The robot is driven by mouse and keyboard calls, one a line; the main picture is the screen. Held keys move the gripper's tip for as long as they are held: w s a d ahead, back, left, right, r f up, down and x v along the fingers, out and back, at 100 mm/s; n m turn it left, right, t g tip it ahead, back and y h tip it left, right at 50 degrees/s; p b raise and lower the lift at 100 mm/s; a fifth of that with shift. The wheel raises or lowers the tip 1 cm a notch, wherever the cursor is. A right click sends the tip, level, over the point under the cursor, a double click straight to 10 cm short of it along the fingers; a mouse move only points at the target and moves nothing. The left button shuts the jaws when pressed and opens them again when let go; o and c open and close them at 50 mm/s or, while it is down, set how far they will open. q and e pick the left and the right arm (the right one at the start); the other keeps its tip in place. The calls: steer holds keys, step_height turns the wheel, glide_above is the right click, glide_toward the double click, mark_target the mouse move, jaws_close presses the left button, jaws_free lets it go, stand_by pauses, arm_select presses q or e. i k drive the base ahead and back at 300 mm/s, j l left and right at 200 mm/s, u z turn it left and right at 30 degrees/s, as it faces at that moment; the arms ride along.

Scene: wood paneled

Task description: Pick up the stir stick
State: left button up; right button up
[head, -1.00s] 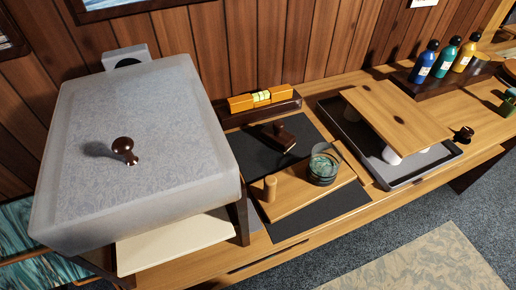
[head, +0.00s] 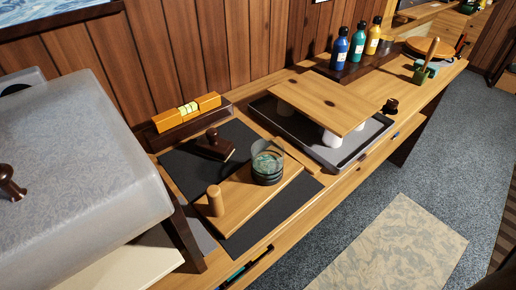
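A thin, flat light-wood stick (head: 297,158), which looks like the stir stick, lies on the wooden bench beside the right edge of a wooden board (head: 240,203). Its near end is by the dark mat. A second, thicker brown stick (head: 431,50) stands upright in a small green cup (head: 420,76) farther right; I cannot tell for sure which one is the stir stick. Neither of my grippers is in view.
A wooden peg (head: 215,200) stands on the board. A dark stamp-like block (head: 214,146) and an orange level (head: 187,112) are behind. A grey tray (head: 357,152) under a raised wooden panel (head: 330,98) is to the right. A large translucent cover (head: 75,165) fills the left.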

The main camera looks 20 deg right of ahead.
mark_target(435, 41)
steer(key=z, duration=1.9)
steer(key=i+l+u, duration=0.15)
steer(key=u, duration=0.3)
steer(key=i+l+u, duration=0.25)
steer(key=u, duration=0.25)
steer(key=i+l+u, duration=0.15)
steer(key=l+u, duration=0.3)
steer(key=i+l+u, duration=0.1)
steer(key=l, duration=0.35)
steer(key=i+l+u, duration=0.1)
steer(key=l, duration=0.4)
steer(key=i+l+u, duration=0.1)
steer(key=l, duration=0.35)
steer(key=i+l+u, duration=0.1)
steer(key=l, duration=0.4)
steer(key=i, duration=0.1)
